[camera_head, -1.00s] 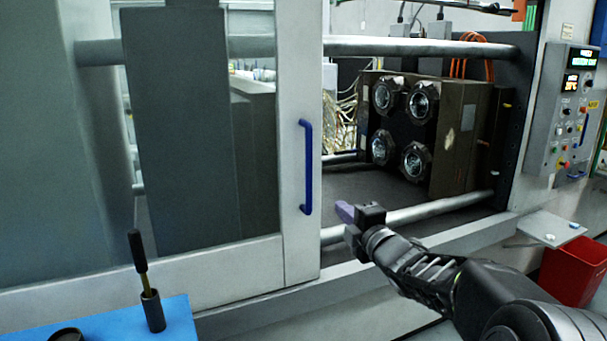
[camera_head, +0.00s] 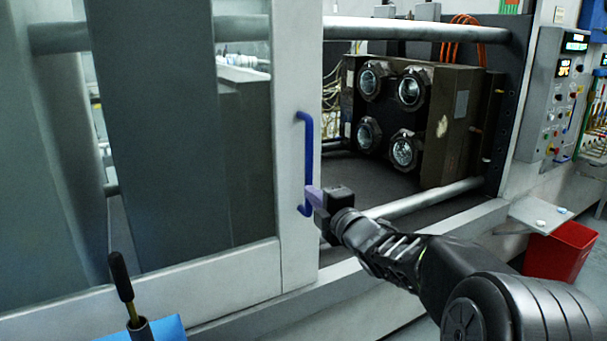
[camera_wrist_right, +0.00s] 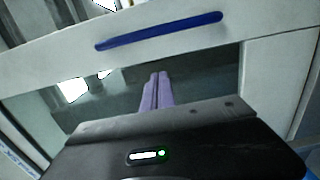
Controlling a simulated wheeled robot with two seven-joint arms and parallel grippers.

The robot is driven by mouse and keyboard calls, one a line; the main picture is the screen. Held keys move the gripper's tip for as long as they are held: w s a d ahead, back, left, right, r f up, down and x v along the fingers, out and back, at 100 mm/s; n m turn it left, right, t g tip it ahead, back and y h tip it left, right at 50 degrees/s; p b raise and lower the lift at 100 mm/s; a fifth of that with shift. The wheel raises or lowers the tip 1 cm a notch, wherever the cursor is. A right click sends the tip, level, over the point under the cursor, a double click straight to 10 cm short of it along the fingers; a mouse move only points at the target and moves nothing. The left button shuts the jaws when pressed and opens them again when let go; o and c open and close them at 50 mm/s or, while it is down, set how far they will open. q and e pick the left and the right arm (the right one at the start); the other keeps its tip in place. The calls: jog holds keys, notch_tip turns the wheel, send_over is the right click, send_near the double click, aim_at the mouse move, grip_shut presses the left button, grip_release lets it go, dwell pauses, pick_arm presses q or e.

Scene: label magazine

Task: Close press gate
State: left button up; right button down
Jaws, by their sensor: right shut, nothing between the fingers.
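The press gate (camera_head: 296,235) is a light grey sliding frame with a large window, on the left in the head view. Its blue vertical handle (camera_head: 308,150) is on the frame's right edge. To the right of that edge the press opening is uncovered. My right gripper (camera_head: 313,196), with purple fingers, overlaps the handle's lower end in the head view. In the right wrist view its fingers (camera_wrist_right: 157,90) are together and empty, and the blue handle (camera_wrist_right: 160,31) lies beyond their tips with a gap in the picture. I cannot tell whether they touch the gate. My left gripper is not in view.
In the opening, a dark block with round lenses (camera_head: 430,130) sits between horizontal steel bars (camera_head: 430,196). A control panel (camera_head: 560,95) is at the right, with a red bin (camera_head: 560,250) below it. A blue surface (camera_head: 165,329) with a black-handled tool (camera_head: 122,280) is at the lower left.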

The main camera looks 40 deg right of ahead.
aim_at(306, 175)
jog(key=w+d+p, duration=0.1)
jog(key=w+d, duration=0.1)
jog(key=w, duration=0.1)
jog(key=w+d+p, duration=0.2)
jog(key=w, duration=0.1)
jog(key=w+d+p, duration=0.1)
jog(key=w+d, duration=0.1)
jog(key=w, duration=0.1)
jog(key=shift+w+p, duration=0.4)
jog(key=shift+w+d, duration=0.1)
jog(key=shift+d, duration=0.05)
